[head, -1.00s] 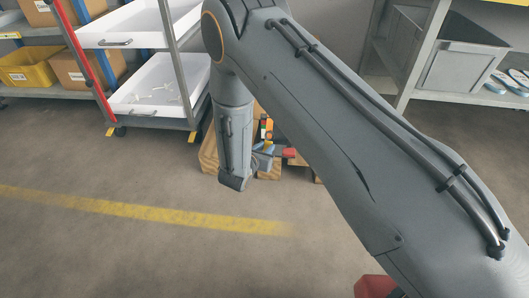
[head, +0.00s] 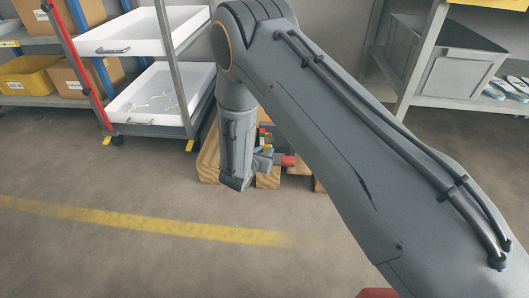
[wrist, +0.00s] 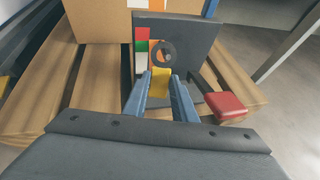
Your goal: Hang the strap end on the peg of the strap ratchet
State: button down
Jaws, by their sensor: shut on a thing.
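The strap ratchet is a dark grey upright plate (wrist: 203,38) with green, red, white and orange patches and a red handle (wrist: 226,106) at its right. It stands on a wooden pallet. My gripper (wrist: 162,77) has two blue fingers, shut on the yellow strap end (wrist: 160,82) in front of the plate. A dark grey ring (wrist: 168,44) shows just above the yellow piece. I cannot tell whether it belongs to the strap end or surrounds the peg. In the head view my arm mostly hides the ratchet; its red handle (head: 287,161) shows.
A cardboard box (wrist: 100,22) stands on the pallet (wrist: 85,85), left of and behind the plate. In the head view a rack with white trays (head: 150,125) is at the left and a grey cabinet (head: 460,75) at the right. The floor in front is clear.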

dwell(0.4)
jog(key=c, duration=1.4)
grip_release()
jog(key=shift+s, duration=0.1)
